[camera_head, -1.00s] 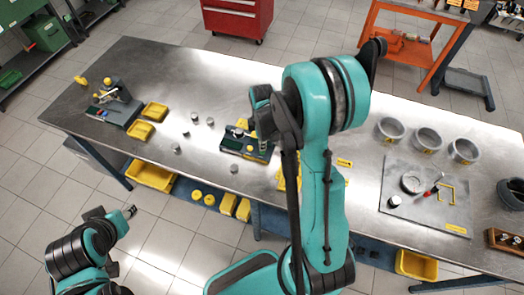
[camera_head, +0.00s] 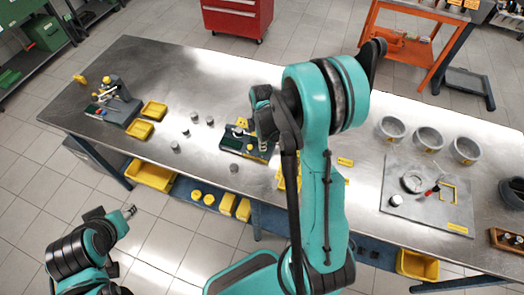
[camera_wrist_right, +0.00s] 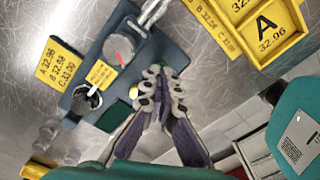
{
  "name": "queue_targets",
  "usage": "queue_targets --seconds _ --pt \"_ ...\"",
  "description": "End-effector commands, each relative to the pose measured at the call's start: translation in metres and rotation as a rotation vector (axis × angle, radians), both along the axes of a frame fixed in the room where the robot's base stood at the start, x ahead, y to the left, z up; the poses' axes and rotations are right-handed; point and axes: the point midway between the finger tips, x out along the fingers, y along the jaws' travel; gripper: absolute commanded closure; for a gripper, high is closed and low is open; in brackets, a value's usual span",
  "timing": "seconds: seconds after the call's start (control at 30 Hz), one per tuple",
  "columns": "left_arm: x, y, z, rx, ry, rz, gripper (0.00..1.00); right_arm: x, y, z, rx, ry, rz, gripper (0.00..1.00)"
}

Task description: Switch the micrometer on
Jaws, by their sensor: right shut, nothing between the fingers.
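The measuring device on a dark blue base, which looks like the micrometer (camera_wrist_right: 88,92), lies under my right gripper in the right wrist view. It has a grey disc with a red mark, a metal rod, a dark round socket and a dark green panel (camera_wrist_right: 114,116). In the head view the device (camera_head: 236,143) sits mid-table, partly behind my right arm. My right gripper (camera_wrist_right: 160,72) is shut and empty, its tips over the base's edge. A bit of green shows beside the tips; contact cannot be told. My left gripper (camera_head: 130,211) is off the table's front; its jaws are unclear.
Yellow number labels (camera_wrist_right: 60,62) and yellow trays (camera_wrist_right: 268,28) lie around the device. Another instrument on a stand (camera_head: 114,100) is at the table's left end. Several small metal cylinders stand between them. Grey rings (camera_head: 428,140) and a grey mat (camera_head: 410,222) are at right.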

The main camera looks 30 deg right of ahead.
Motion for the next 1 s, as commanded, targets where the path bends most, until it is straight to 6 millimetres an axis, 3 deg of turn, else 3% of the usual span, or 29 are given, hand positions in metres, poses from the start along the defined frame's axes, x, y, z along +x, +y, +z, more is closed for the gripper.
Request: queue_targets --seconds 0.3,0.53,1.0 --pt "0.0 0.0 -0.017 0.0 0.0 0.0 0.6 0.0 0.0 -0.019 0.0 0.0 0.0 1.0" --pt "0.0 0.0 -0.017 0.0 0.0 0.0 0.6 0.0 0.0 -0.018 0.0 0.001 0.0 1.0" --pt "0.0 0.0 0.006 0.0 0.0 0.0 0.6 0.0 0.0 0.016 0.0 0.0 0.0 1.0"
